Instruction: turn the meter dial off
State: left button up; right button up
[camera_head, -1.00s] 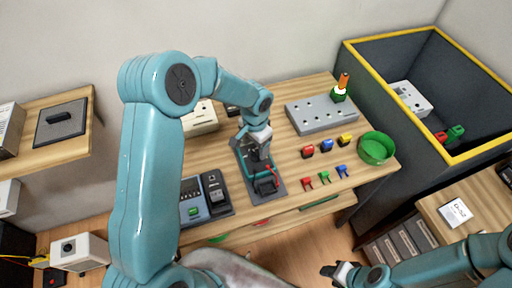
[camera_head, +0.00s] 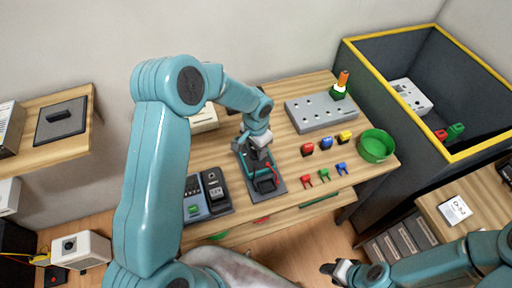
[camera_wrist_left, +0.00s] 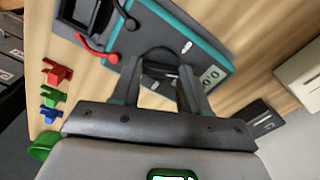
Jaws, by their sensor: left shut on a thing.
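The meter (camera_head: 268,184), a dark body with a teal edge, lies on a dark mat on the wooden table in the head view. It also fills the top of the left wrist view (camera_wrist_left: 212,62), with red and black leads at one end. My left gripper (camera_head: 260,155) is over the meter. In the left wrist view its fingers (camera_wrist_left: 170,75) are shut on the round dark dial (camera_wrist_left: 160,58). A small white mark shows beside the dial. The fingers hide part of the dial, so I cannot tell its setting. My right gripper (camera_head: 338,272) is low, away from the table.
A grey block with holes (camera_head: 322,114), several coloured clips (camera_head: 325,145) and a green bowl (camera_head: 376,148) are right of the meter. A blue-grey device (camera_head: 207,195) is left of it. A dark bin with a yellow rim (camera_head: 397,102) stands at right.

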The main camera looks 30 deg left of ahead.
pick_arm(q)
jog(key=shift+f+n+b, duration=0.2)
jog(key=shift+n+b, duration=0.2)
jog(key=shift+b, duration=0.25)
jog(key=n+b, duration=0.3)
jog(key=b, duration=0.2)
jog(key=shift+n, duration=0.4)
jog(key=n+b, duration=0.2)
jog(key=shift+r+n, duration=0.1)
jog(key=shift+n, duration=0.2)
jog(key=shift+r+n+b, duration=0.1)
jog(key=shift+n+b, duration=0.45)
jog(key=shift+n, duration=0.05)
jog(key=shift+r, duration=0.1)
jog(key=o, duration=1.1)
jog(key=shift+c, duration=0.2)
